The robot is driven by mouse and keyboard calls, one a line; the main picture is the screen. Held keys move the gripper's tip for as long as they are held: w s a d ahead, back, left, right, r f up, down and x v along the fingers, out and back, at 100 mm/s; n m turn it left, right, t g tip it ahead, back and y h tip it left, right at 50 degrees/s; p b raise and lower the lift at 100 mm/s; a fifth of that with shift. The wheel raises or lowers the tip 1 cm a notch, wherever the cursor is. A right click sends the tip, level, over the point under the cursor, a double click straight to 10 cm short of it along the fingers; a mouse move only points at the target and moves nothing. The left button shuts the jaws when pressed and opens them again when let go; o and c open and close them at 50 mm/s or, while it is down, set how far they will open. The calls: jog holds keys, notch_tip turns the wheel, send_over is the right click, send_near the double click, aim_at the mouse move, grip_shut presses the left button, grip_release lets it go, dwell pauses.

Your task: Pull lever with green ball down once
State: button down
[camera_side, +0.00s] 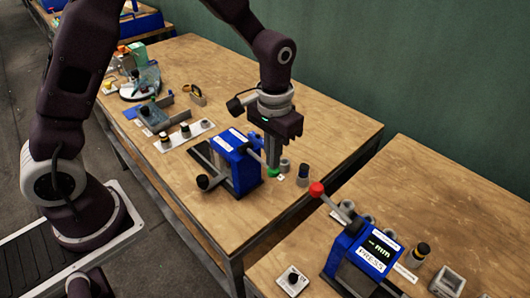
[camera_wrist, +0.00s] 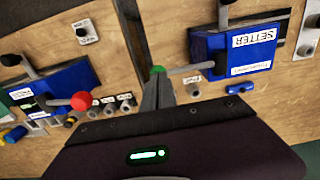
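The green ball (camera_side: 273,172) is the end of a grey lever on the blue press labelled SETTER (camera_wrist: 228,50). This press (camera_side: 236,160) stands on the far table. In the wrist view the lever (camera_wrist: 190,69) runs sideways from the press to the green ball (camera_wrist: 158,70). My gripper (camera_side: 273,163) points down at the ball, with its fingertips at the ball. In the wrist view the fingers (camera_wrist: 157,92) are close together at the ball. I cannot tell whether they grip it or only touch it; the fingers hide part of it.
A second blue press labelled PRESS (camera_side: 365,255), with a red ball lever (camera_side: 317,189), stands on the nearer table. A gap separates the two tables. The far table's back right is clear.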

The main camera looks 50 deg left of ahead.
jog(key=shift+f, duration=1.2)
notch_tip(320, 180, up, 13)
jog(key=shift+f, duration=0.2)
dwell(0.7)
jog(key=s+a+r+t, duration=0.2)
jog(key=s+a+r, duration=0.1)
jog(key=s+r, duration=0.45)
jog(key=s+a+t, duration=0.2)
jog(key=s+t, duration=0.1)
jog(key=s, duration=1.1)
jog(key=shift+a+t, duration=0.2)
jog(key=shift+t, duration=0.1)
